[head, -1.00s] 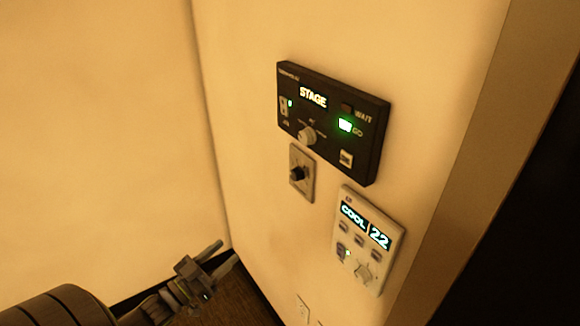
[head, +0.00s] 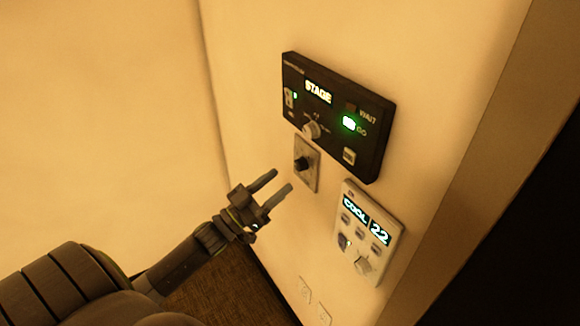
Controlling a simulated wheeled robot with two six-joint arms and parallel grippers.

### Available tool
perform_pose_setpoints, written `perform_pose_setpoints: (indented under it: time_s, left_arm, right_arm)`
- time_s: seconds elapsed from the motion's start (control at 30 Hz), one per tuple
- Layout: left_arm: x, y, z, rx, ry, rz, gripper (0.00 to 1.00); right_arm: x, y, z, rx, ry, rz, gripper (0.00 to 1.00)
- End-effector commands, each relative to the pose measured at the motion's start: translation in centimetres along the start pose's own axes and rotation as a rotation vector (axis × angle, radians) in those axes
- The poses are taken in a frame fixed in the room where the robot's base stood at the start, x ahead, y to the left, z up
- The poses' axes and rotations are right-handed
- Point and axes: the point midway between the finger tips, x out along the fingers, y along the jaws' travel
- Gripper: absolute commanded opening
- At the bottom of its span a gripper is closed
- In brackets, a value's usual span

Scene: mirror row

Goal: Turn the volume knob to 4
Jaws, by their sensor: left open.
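A small metal plate (head: 310,178) with a round black knob (head: 302,163) is on the wall below the black panel; its markings are too small to read. The black panel (head: 375,150) shows "STAGE" and has a light round knob (head: 311,129) at its lower edge. I cannot read which knob is labelled volume. My left gripper (head: 283,179) is open and empty, its two fingers pointing up and right toward the small plate, just left of and below the black knob in the picture. No contact with it shows. My right gripper is not in view.
A white control unit (head: 393,208) showing "COOL 22", with buttons and a knob (head: 363,265), is on the wall to the lower right. The black panel has a green lit "GO" light (head: 349,123). Wall outlets (head: 305,289) are low down. The wall left of the panels is bare.

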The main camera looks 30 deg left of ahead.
Motion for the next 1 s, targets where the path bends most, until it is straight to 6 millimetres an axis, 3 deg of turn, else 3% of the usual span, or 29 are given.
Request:
perform_pose_setpoints:
  time_s: [0.1, 0.27, 0.67, 1.0]
  left_arm:
    - [2.3, 0.0, -0.3, -0.001, 0.002, -0.001, 0.49]
    - [4.2, 0.0, -0.1, -0.001, 0.001, -0.001, 0.49]
    - [4.9, 0.0, 0.1, 0.000, -0.001, -0.001, 0.49]
    - [4.8, 0.0, 0.1, 0.000, -0.001, -0.001, 0.08]
  right_arm:
    - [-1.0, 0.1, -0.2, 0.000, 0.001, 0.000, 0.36]
    - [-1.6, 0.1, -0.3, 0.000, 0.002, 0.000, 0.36]
    - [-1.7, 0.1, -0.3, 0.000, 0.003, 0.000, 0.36]
    - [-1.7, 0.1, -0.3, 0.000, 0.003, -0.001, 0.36]
